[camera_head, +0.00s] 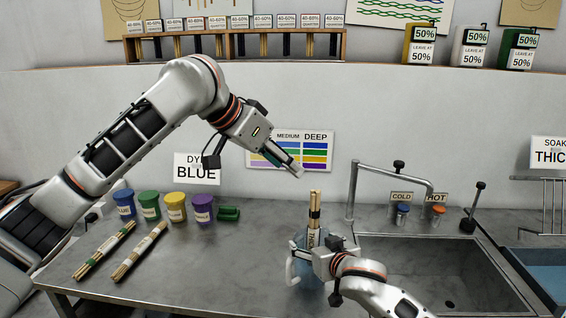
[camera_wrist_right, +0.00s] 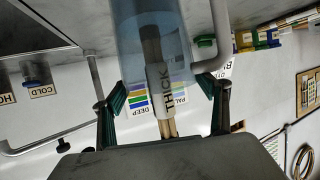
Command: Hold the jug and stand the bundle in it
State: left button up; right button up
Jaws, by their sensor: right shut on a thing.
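The jug (camera_head: 301,266), clear and bluish with a pale handle, stands on the counter at the sink's left edge. In the right wrist view the jug (camera_wrist_right: 150,35) shows upside down between the finger pads. My right gripper (camera_head: 318,262) is shut on the jug and partly hides it. The bundle (camera_head: 314,210), pale sticks with a label reading THICK, stands nearly upright in the jug with its top above the rim. The bundle also shows in the wrist view (camera_wrist_right: 158,60). My left gripper (camera_head: 298,170) is above and left of the bundle, apart from it; its finger opening is unclear.
Two more bundles (camera_head: 105,250) (camera_head: 139,252) lie on the counter at left. Several dye tubs (camera_head: 174,207) and a green object (camera_head: 228,213) stand behind them. A sink (camera_head: 440,265) with a tap (camera_head: 353,190) is at right. The counter's middle is clear.

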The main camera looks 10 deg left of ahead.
jog(key=shift+f, duration=0.35)
jog(key=o, duration=1.6)
jog(key=shift+c, duration=0.2)
jog(key=shift+o, duration=0.5)
jog(key=shift+r, duration=0.1)
